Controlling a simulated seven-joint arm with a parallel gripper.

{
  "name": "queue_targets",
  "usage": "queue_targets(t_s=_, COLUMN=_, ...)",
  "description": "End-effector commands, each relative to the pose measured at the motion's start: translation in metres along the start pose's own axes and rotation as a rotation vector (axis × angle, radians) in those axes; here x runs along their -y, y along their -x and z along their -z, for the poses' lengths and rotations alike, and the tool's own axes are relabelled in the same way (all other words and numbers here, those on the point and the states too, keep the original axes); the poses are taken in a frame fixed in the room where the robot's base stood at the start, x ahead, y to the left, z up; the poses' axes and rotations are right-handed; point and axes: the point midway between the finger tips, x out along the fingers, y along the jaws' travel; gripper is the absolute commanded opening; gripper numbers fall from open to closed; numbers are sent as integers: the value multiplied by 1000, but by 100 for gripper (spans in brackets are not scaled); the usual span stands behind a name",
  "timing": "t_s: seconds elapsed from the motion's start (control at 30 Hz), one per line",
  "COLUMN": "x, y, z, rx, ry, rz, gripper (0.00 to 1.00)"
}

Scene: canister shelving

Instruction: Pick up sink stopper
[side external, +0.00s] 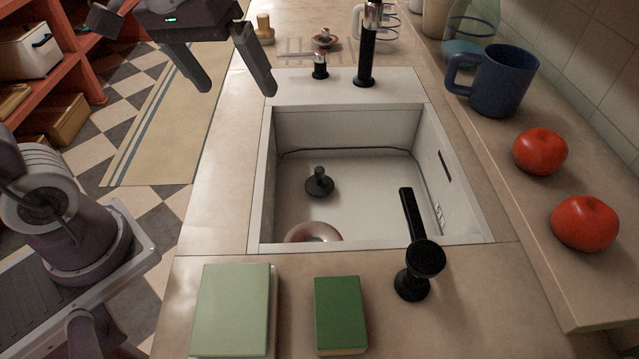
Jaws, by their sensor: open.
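The sink stopper (319,184) is a small black piece with a round base and a knob on top. It stands upright on the floor of the white sink (258,190), left of the middle. My gripper (240,92) is at the top left, raised above the counter's left edge. Its two fingers are spread apart with nothing between them. It is up and to the left of the stopper, well apart from it.
A reddish round object (312,232) lies at the sink's near edge, partly hidden. A black faucet (417,250) reaches over the sink. Green books (233,308) lie in front. Tomatoes (540,152) and a blue mug (502,82) stand right. A black dispenser (366,50) stands behind.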

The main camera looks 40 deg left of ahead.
Motion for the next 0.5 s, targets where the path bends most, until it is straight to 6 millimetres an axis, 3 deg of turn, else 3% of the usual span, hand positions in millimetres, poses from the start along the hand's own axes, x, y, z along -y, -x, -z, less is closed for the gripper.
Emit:
queue_targets(t_s=0.1, x=-19, y=-67, z=55, rx=91, ry=229, rz=45, gripper=93)
queue_targets(t_s=0.17, x=-24, y=-108, z=76, rx=126, ry=346, rz=76, gripper=93)
queue_targets(t_s=0.23, x=-28, y=-164, z=93, rx=161, ry=480, rz=119, gripper=93)
queue_targets(t_s=0.3, x=-27, y=-219, z=100, rx=187, ry=599, rz=166, gripper=93)
queue_targets(t_s=0.4, x=-22, y=-286, z=100, rx=208, ry=737, rz=224, gripper=93)
queue_targets(t_s=0.5, x=-16, y=-329, z=94, rx=217, ry=821, rz=264, gripper=93)
